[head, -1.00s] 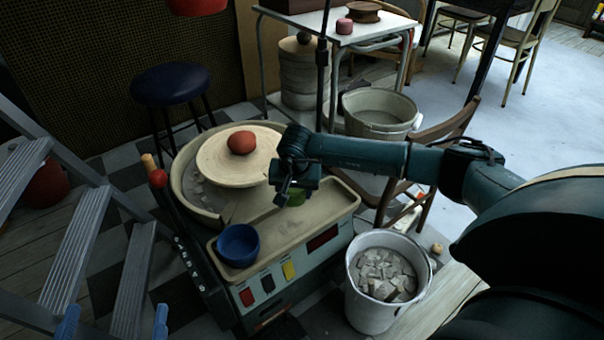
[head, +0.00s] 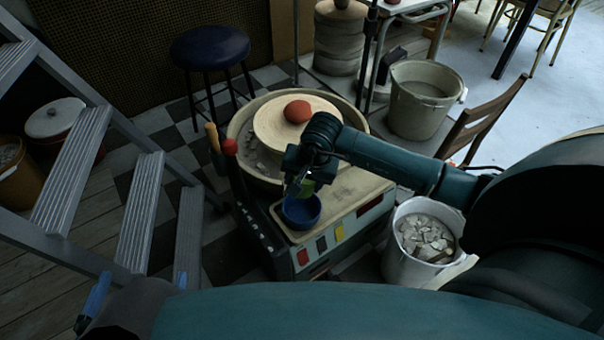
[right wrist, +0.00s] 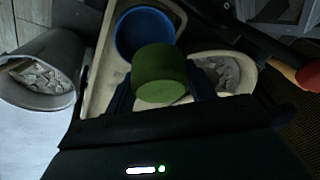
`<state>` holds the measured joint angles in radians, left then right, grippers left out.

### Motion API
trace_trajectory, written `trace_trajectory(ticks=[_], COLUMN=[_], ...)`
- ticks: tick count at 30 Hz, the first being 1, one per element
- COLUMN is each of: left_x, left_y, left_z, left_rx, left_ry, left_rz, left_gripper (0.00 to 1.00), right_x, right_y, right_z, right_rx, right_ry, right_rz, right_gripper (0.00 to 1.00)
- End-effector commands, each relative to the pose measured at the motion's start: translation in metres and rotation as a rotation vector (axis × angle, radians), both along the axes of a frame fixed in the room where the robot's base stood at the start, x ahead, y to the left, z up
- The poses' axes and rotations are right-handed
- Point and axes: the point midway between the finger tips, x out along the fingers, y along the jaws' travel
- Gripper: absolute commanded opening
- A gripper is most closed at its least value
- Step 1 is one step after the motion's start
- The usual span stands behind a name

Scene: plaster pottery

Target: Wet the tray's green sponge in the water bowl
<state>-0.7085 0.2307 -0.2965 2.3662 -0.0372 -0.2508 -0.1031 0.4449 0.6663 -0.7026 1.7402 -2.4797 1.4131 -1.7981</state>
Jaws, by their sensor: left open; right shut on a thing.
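The green sponge (head: 308,187) is held in my right gripper (head: 301,182), just above the blue water bowl (head: 303,216). In the right wrist view the sponge (right wrist: 160,70) is between the fingers and overlaps the near side of the bowl (right wrist: 144,30); I cannot tell whether they touch. The bowl sits at the left end of the beige tray (head: 345,203) on the pottery wheel. The water in it cannot be made out. My left gripper (head: 138,290) is open and empty at the lower left, in front of the stepladder.
A red-knobbed lever (head: 230,147) stands left of the tray. A white bucket of shards (head: 410,265) stands to the right. A grey stepladder (head: 140,215) fills the left side.

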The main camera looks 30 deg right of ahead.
Motion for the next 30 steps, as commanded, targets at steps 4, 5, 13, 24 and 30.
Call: trace_trajectory(ticks=[4,5,13,24,30], left_x=[0.0,0.001,0.003,-0.001,0.0], left_y=[0.0,-0.001,-0.005,-0.017,-0.02], left_z=[-0.002,-0.002,-0.003,-0.002,0.0], left_rx=[0.0,0.0,-0.008,-0.036,-0.068], left_ry=[-0.012,-0.019,-0.141,-0.327,-0.35], left_rz=[-0.001,-0.001,-0.023,-0.078,-0.087], left_gripper=[0.96,0.96,0.96,0.96,0.96], right_x=[-0.001,-0.001,-0.001,-0.001,0.0], right_y=[0.0,0.0,0.001,-0.001,0.0], right_z=[-0.004,-0.006,-0.032,-0.069,-0.081], right_rx=[0.002,0.003,0.004,0.0,0.002], right_ry=[0.0,0.001,0.0,0.0,-0.001], right_rz=[-0.003,-0.002,-0.003,-0.001,-0.002], right_gripper=[0.36,0.36,0.36,0.36,0.36])
